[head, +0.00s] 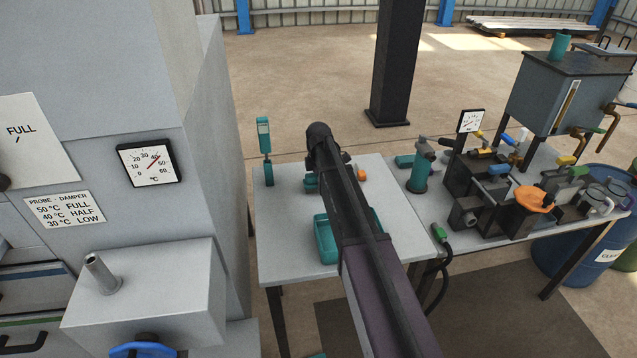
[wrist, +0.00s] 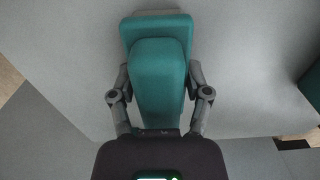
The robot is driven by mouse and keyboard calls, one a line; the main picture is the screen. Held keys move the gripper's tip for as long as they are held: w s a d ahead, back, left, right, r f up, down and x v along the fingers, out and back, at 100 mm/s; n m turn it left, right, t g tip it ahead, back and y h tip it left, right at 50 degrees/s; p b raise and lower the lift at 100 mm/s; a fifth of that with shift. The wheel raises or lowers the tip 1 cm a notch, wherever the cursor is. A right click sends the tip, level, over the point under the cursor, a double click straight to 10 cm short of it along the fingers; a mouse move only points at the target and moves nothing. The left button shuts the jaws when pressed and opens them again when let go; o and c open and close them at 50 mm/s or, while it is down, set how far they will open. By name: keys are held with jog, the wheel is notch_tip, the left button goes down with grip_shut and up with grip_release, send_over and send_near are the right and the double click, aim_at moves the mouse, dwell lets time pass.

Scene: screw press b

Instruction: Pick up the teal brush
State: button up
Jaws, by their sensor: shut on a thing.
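The teal brush (wrist: 158,75) fills the middle of the wrist view, with a long rounded handle over a wider teal block at its far end. My gripper (wrist: 160,95) has one grey finger on each side of the handle and is shut on it. In the head view a small teal part, which looks like the brush (head: 310,182), shows at the left of my arm's end over the light grey table (head: 283,215). My arm hides the fingers there. I cannot tell whether the brush touches the table.
A teal tray (head: 325,243) lies on the table in front, partly behind my arm. A teal upright tool (head: 265,145) stands at the table's back left corner. A small orange item (head: 361,174) lies right of my arm. A bench with valves (head: 500,185) adjoins on the right.

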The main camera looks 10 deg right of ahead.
jog(key=shift+r+p, duration=4.8)
jog(key=shift+r, duration=0.1)
jog(key=o, duration=0.6)
jog(key=c, duration=0.6)
jog(key=shift+r, duration=0.15)
jog(key=r+p, duration=0.6)
jog(key=a+r+p, duration=0.1)
jog(key=r+p, duration=1.2)
jog(key=p, duration=0.1)
jog(key=shift+a+r, duration=0.15)
jog(key=shift+r, duration=0.15)
jog(key=shift+s, duration=0.1)
